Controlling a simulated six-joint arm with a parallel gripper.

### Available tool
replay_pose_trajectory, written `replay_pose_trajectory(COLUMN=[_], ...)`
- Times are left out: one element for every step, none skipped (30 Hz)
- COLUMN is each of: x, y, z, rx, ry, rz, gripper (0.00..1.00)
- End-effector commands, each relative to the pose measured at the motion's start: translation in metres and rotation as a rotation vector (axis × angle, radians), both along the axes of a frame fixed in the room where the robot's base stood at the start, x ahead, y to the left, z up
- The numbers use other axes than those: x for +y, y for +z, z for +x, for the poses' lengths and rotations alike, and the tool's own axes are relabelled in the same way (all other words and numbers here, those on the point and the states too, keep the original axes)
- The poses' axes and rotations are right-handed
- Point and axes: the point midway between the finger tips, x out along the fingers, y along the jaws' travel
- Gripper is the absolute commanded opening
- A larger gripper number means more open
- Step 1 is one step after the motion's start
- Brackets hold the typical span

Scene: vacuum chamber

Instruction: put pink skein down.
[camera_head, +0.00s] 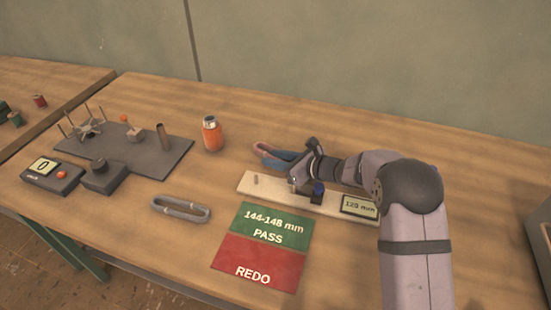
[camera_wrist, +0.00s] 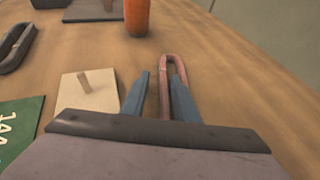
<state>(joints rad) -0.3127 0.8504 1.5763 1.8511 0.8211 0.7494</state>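The pink skein (camera_head: 264,148) is a narrow loop behind the white gauge board (camera_head: 232,184), at the table's middle. In the wrist view the skein (camera_wrist: 164,92) points away from me, its rounded end past my fingertips. My gripper (camera_head: 284,157) is low over the table beside the board, its blue fingers around the skein. In the wrist view my gripper (camera_wrist: 158,80) is open, with a clear gap between the left finger and the skein. The right finger is close against the skein; I cannot tell whether they touch. The skein's near end is hidden by my gripper.
A grey skein (camera_head: 180,208) lies left of the green PASS (camera_head: 270,222) and red REDO (camera_head: 256,264) mats. An orange bottle (camera_head: 212,136) stands beyond. A dark winder base (camera_head: 150,158) and a scale (camera_head: 52,175) are at left. A display reads 123 mm (camera_head: 359,207).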

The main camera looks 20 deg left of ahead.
Motion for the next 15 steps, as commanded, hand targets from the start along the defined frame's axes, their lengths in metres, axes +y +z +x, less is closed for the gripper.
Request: replay_pose_trajectory(x=[0.000,0.000,-0.002,-0.005,-0.008,-0.012,-0.016,-0.020,-0.026,-0.030,-0.035,-0.042,-0.047,-0.051,-0.058], y=[0.003,0.004,0.005,0.005,0.006,0.008,0.009,0.012,0.013,0.016,0.018,0.021,0.023,0.025,0.028], z=[0.000,0.000,0.000,-0.001,-0.002,-0.004,-0.005,-0.007,-0.010,-0.012,-0.013,-0.015,-0.018,-0.020,-0.023], rx=[0.000,0.000,0.000,-0.001,-0.001,-0.001,0.000,-0.002,0.000,-0.001,-0.001,-0.002,-0.002,-0.002,-0.002], ry=[0.000,0.000,-0.001,-0.002,-0.002,-0.002,-0.003,-0.004,-0.003,-0.003,-0.003,-0.005,-0.004,-0.004,-0.004], rz=[0.000,0.000,0.000,0.000,0.001,0.001,0.000,0.000,0.000,0.000,0.000,0.000,0.000,0.000,0.000], gripper=[0.27,0.27,0.27,0.27,0.27,0.27,0.27,0.27,0.27,0.27,0.27,0.27,0.27,0.27,0.27])
